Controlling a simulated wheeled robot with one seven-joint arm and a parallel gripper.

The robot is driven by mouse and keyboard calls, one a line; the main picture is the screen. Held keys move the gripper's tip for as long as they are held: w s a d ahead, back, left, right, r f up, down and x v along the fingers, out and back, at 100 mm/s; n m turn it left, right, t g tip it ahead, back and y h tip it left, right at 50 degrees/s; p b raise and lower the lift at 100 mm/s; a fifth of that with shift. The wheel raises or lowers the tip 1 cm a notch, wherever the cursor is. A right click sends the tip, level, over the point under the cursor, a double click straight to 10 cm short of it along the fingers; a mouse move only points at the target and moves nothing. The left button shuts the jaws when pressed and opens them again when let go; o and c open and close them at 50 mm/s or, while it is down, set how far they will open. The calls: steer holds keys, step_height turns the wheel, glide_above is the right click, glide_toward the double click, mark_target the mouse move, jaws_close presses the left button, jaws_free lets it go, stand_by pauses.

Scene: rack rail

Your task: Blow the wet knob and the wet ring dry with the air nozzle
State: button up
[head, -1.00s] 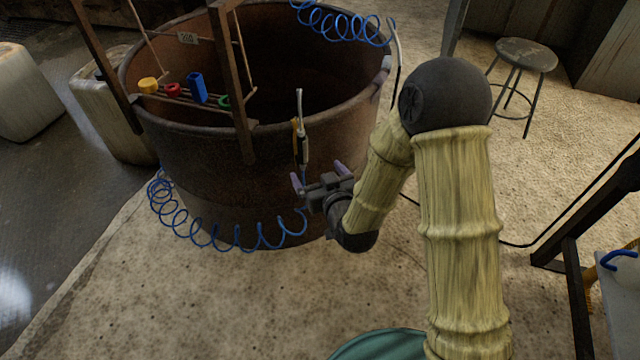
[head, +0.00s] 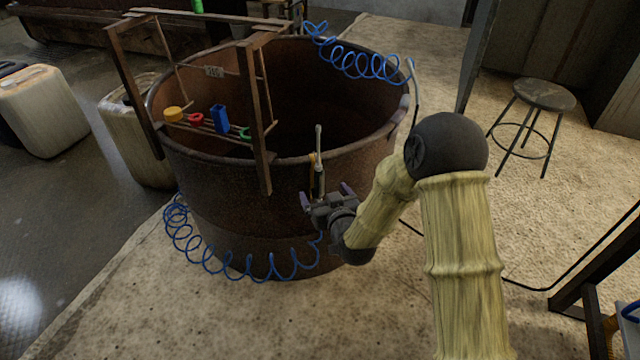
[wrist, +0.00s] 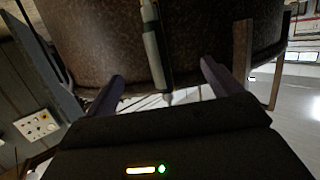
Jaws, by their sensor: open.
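The air nozzle (head: 319,175) hangs upright at the front of the rusty tub, its pale tip up, with an orange part beside it. My gripper (head: 326,195) is open just below and in front of it. In the wrist view the grey nozzle (wrist: 153,45) stands between the spread fingers; no grip on it shows. On the wooden rack's rail sit a yellow knob-like piece (head: 174,114), a red ring (head: 195,118), a blue block (head: 220,118) and a green ring (head: 244,133). I cannot tell which pieces are wet.
The rusty tub (head: 215,175) stands behind my gripper; a wooden rack (head: 262,165) rises over its left side. A coiled blue hose (head: 240,272) loops along its front. Plastic canisters (head: 45,110) stand left, a stool (head: 543,95) right. The front floor is fairly clear.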

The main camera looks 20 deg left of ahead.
mark_target(320, 175)
steer(key=shift+b+x, duration=0.5)
steer(key=shift+x, duration=2.35)
steer(key=shift+w, duration=0.1)
steer(key=c, duration=1.7)
steer(key=shift+d, duration=0.1)
steer(key=shift+r, duration=0.15)
steer(key=shift+r+p, duration=1.3)
steer(key=shift+r, duration=0.65)
steer(key=s+d, duration=0.1)
steer(key=s, duration=0.1)
steer(key=s+d+b, duration=0.1)
steer(key=s+d, duration=0.2)
steer(key=s, duration=0.1)
steer(key=shift+s+d+b, duration=0.25)
steer(key=shift+s+b, duration=0.05)
